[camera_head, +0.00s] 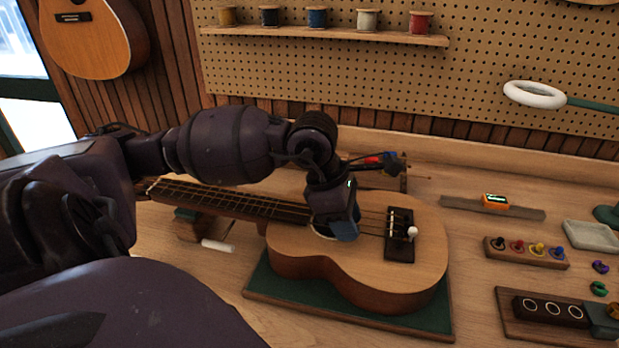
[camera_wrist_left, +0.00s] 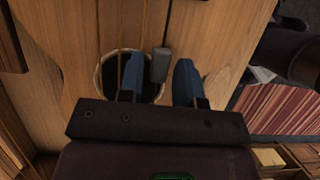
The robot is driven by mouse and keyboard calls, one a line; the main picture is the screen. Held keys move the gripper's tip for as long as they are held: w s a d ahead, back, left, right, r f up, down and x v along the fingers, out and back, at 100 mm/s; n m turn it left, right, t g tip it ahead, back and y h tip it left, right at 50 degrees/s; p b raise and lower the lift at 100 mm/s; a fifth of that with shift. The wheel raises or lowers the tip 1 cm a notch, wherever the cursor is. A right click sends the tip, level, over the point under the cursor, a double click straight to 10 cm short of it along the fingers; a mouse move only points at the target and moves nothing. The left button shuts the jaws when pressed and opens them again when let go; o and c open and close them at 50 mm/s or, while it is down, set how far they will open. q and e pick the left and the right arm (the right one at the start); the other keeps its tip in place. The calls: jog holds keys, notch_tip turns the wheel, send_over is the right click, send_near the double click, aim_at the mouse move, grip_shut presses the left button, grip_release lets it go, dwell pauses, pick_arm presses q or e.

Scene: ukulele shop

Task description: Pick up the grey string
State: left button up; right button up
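The ukulele (camera_head: 345,278) lies face up on a green mat (camera_head: 262,285), its neck pointing left. My left gripper (camera_head: 343,228) points down over the sound hole. In the left wrist view, its two blue fingers (camera_wrist_left: 160,80) are apart. A small grey block (camera_wrist_left: 160,64) sits between them at the end of a thin dark line, which looks like the grey string. Gaps show on both sides of the block. The sound hole (camera_wrist_left: 112,72) is partly behind the fingers. The arm hides part of the neck. My right gripper is out of view.
A dark bridge (camera_head: 399,250) with a white knob stands right of the gripper. A small rack (camera_head: 405,183) is behind the ukulele. A peg block (camera_head: 527,260), a tray (camera_head: 592,236) and a dark wooden block (camera_head: 550,312) are at the right. Spools stand on a shelf (camera_head: 330,35).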

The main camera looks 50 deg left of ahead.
pick_arm(q)
grip_shut()
notch_tip(320, 180, up, 25)
jog(key=p, duration=1.1)
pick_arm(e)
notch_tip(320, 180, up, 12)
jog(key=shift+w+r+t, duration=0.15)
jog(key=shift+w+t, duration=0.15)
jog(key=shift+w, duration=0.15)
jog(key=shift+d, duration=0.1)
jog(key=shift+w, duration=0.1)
